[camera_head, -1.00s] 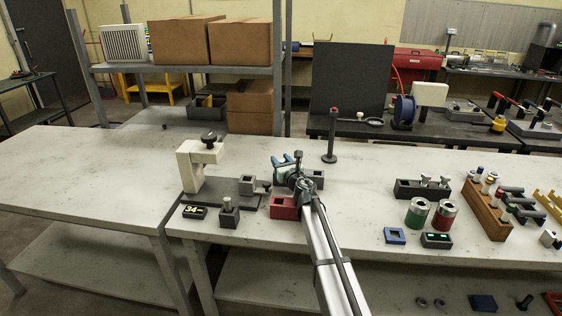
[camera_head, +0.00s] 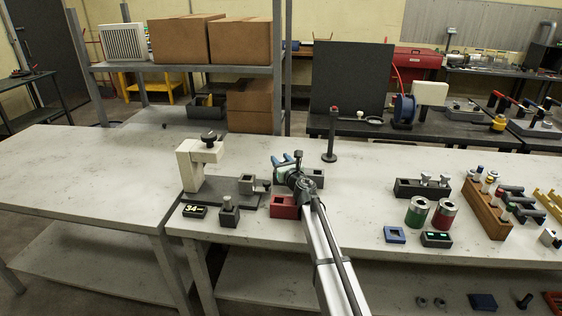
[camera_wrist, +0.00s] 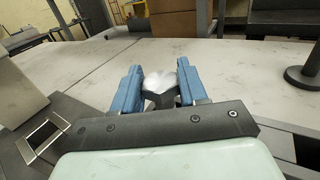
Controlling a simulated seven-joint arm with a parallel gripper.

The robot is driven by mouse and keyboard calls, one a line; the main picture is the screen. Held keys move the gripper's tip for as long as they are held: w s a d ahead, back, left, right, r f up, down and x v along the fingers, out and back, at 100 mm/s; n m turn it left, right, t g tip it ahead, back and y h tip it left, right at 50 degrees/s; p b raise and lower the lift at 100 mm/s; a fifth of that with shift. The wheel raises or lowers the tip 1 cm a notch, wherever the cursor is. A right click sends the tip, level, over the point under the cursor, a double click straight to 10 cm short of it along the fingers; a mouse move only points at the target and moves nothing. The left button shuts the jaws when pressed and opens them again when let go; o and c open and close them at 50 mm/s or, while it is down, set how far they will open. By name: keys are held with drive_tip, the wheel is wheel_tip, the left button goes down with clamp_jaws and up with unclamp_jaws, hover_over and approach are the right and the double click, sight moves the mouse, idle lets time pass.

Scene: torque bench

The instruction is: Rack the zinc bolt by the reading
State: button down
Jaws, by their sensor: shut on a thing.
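My gripper (camera_head: 287,162) is above the bench, just right of the beige test stand (camera_head: 190,168). Its blue fingers, also seen in the wrist view (camera_wrist: 160,88), are shut on a pale silvery piece, which looks like the zinc bolt (camera_wrist: 160,80). A darker faceted part shows at its near end; the rest is hidden by the fingers. A small black display (camera_head: 194,211) in front of the stand reads 34 with a dash, possibly cut off. A red block (camera_head: 283,208) and a grey block (camera_head: 315,177) sit below and beside the gripper.
A dark block with a post (camera_head: 229,213) stands by the display. To the right are a black rack with bolts (camera_head: 408,188), green (camera_head: 417,212) and red (camera_head: 444,214) cans, and a wooden rack (camera_head: 485,213). A dark upright post (camera_head: 330,138) stands behind. The left table is mostly clear.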

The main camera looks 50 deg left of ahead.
idle(0.3)
drive_tip(key=c, duration=0.5)
unclamp_jaws()
drive_tip(key=shift+r, duration=5.05)
